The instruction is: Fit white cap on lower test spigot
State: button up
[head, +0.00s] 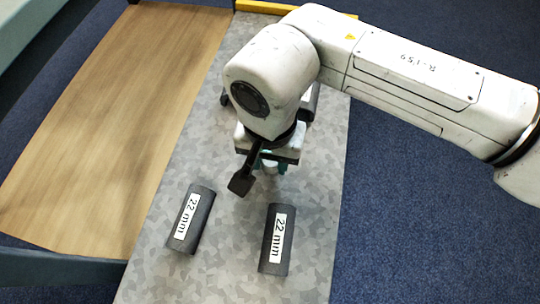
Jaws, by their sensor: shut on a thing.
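My gripper (270,167) points down over the grey mottled surface, mostly hidden under my arm's wrist. Its teal fingers are shut on a small whitish piece, which looks like the white cap (270,169); only a little of it shows. I cannot tell how high it is above the surface. The lower test spigot and the copper manifold cannot be made out in this view.
Two dark grey cylinders labelled "22 mm" lie in front of my gripper, one at left (191,219) and one at right (277,239). The mottled grey worktop (236,262) is bare between them. A wooden surface (95,110) lies left, blue carpet (420,220) right.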

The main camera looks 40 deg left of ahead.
jog(key=shift+f, duration=0.2)
jog(key=o, duration=1)
jog(key=shift+r, duration=0.1)
